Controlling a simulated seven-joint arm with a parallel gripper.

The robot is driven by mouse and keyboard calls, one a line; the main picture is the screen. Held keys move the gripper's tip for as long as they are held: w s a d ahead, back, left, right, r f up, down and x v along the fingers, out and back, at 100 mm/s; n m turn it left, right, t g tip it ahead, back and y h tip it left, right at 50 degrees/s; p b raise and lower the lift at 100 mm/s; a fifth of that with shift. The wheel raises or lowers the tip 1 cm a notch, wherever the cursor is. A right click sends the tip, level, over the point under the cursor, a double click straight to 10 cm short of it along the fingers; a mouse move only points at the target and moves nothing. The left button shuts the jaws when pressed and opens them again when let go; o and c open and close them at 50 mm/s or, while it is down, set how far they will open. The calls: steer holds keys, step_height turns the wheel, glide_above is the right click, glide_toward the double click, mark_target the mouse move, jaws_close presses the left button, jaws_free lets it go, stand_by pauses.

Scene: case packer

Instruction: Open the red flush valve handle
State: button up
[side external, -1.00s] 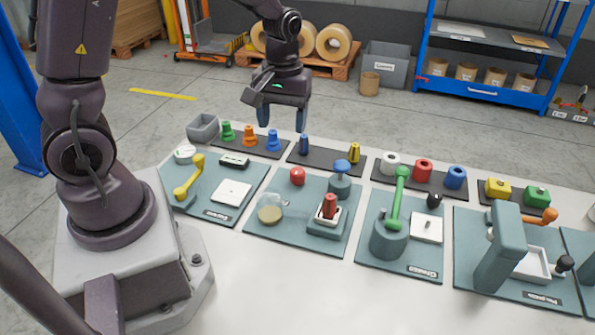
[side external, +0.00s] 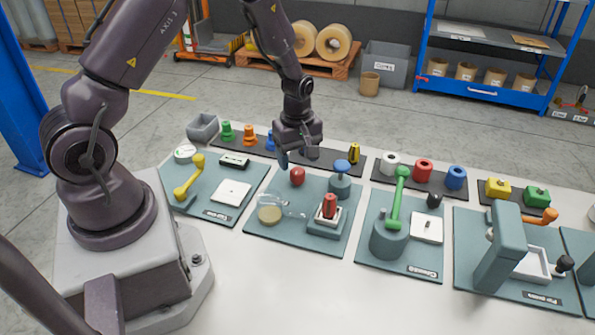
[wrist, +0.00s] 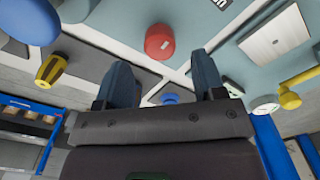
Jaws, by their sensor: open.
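A rounded red knob (side external: 297,176), which looks like the flush valve handle, stands at the back of the second teal panel (side external: 262,237). It also shows in the wrist view (wrist: 159,41), just beyond the fingertips and roughly centred between them. A second red part, a red cylinder (side external: 329,206), stands in a white square seat on the same panel. My gripper (side external: 298,158) is open and empty, pointing down just above and behind the red knob. Both its fingers show in the wrist view (wrist: 161,66). I see no contact with the knob.
A blue knob (side external: 341,166) on a grey post stands right of the red knob. A clear vessel with yellowish contents (side external: 270,214) is in front. A yellow lever (side external: 188,178) is on the left panel, a green lever (side external: 398,200) on the right one. A yellow part (side external: 354,153) stands behind.

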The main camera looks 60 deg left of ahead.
mark_target(298, 170)
steer(key=shift+f, duration=2.35)
steer(key=c, duration=0.9)
